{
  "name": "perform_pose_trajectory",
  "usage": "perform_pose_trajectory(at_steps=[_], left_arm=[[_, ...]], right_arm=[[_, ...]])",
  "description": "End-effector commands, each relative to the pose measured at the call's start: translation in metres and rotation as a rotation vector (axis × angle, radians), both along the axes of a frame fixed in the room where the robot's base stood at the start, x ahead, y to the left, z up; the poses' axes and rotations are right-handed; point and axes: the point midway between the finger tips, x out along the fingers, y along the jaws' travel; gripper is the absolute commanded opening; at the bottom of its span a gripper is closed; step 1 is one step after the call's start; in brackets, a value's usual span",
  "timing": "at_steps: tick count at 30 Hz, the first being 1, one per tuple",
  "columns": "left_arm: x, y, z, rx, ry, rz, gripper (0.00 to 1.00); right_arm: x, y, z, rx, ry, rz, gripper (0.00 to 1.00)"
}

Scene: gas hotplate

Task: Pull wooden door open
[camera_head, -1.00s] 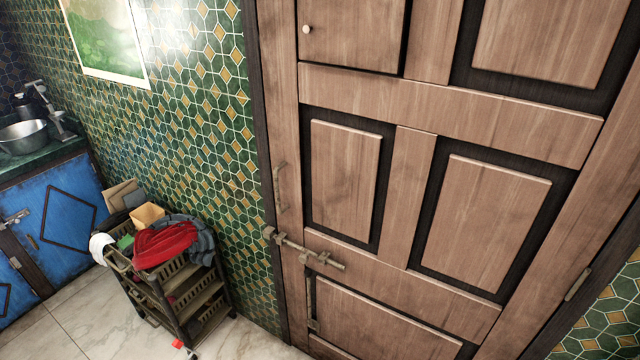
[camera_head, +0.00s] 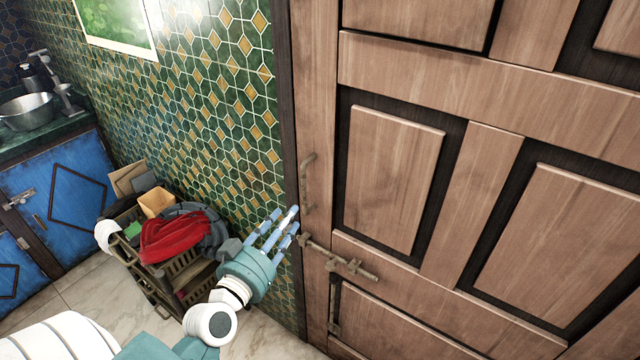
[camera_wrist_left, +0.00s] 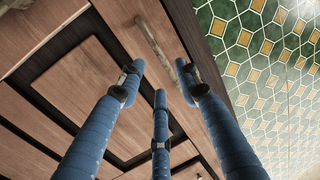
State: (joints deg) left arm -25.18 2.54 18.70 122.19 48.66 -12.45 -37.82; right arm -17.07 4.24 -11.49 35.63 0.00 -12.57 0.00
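The wooden door (camera_head: 480,200) fills the right of the head view, with dark recesses around paler panels. A vertical metal handle (camera_head: 308,185) sits near its left edge. A sliding bolt (camera_head: 340,261) is below it, with another vertical handle (camera_head: 334,305) lower down. My left gripper (camera_head: 284,226) is just left of the upper handle, fingers pointing up toward it. In the left wrist view the fingers are spread and empty, and the handle (camera_wrist_left: 154,38) lies beyond the fingertips, apart from them. My right gripper is not in view.
A rolling cart (camera_head: 185,275) with red cloth (camera_head: 175,238) and boxes stands against the green tiled wall (camera_head: 215,120), left of my gripper. A blue cabinet (camera_head: 60,195) with a sink bowl (camera_head: 27,113) is at far left. Marble floor (camera_head: 85,290) lies between.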

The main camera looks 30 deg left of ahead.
Motion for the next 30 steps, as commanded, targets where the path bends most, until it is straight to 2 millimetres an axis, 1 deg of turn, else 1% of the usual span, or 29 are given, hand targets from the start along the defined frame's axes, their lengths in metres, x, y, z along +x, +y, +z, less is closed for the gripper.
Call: perform_pose_trajectory(at_steps=[1,2,5,8,15,19,24,30], left_arm=[[0.000,0.001,0.007,0.004,-0.013,0.001,0.34],[0.001,0.001,0.010,0.005,-0.018,0.001,0.34],[0.010,0.002,0.014,0.004,-0.022,0.001,0.34],[0.026,0.004,0.015,0.004,-0.023,0.001,0.34],[0.073,0.010,0.014,0.003,-0.022,0.001,0.34],[0.091,0.012,0.012,0.003,-0.020,0.001,0.34],[0.104,0.013,0.011,0.004,-0.020,0.001,0.34],[0.106,0.013,0.010,0.005,-0.018,0.001,0.34]], right_arm=[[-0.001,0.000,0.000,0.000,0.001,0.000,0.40],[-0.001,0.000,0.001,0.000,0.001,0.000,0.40],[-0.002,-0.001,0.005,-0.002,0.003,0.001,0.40],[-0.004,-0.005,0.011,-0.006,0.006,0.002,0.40],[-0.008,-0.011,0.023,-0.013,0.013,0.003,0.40],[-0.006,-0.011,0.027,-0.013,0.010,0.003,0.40],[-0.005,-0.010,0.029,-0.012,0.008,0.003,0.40],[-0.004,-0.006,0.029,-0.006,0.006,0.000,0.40]])
